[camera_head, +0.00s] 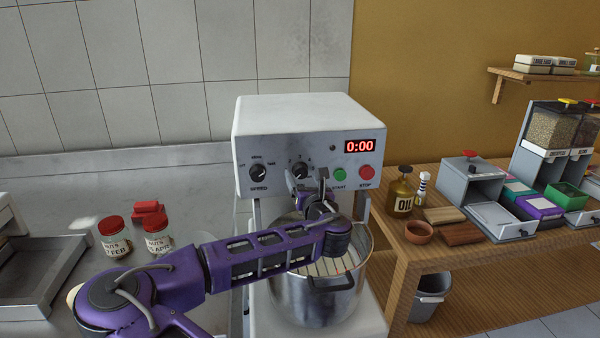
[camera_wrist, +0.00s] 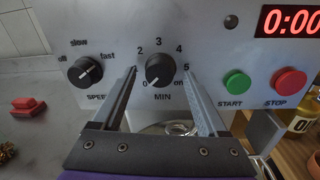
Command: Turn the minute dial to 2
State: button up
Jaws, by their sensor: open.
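The minute dial (camera_wrist: 160,70) is a black knob marked MIN on the front of the white mixer (camera_head: 290,112). In the wrist view its white pointer line aims at the lower left, near 0; the 2 stands at its upper left. It also shows in the head view (camera_head: 300,171), partly hidden from below by my arm. The display (camera_head: 360,146) reads 0:00. My gripper (camera_wrist: 160,76) is open and empty, with one finger on each side of the minute dial in the picture. I cannot tell whether either finger touches it.
The speed dial (camera_wrist: 85,71) is left of the minute dial. The green START button (camera_wrist: 236,82) and red STOP button (camera_wrist: 289,81) are to the right. A steel bowl (camera_head: 318,295) stands under the mixer head. Red-lidded jars (camera_head: 114,238) stand on the counter.

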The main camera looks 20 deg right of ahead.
jog(key=shift+w, duration=0.2)
jog(key=shift+c, duration=0.2)
grip_shut()
jog(key=shift+r, duration=0.1)
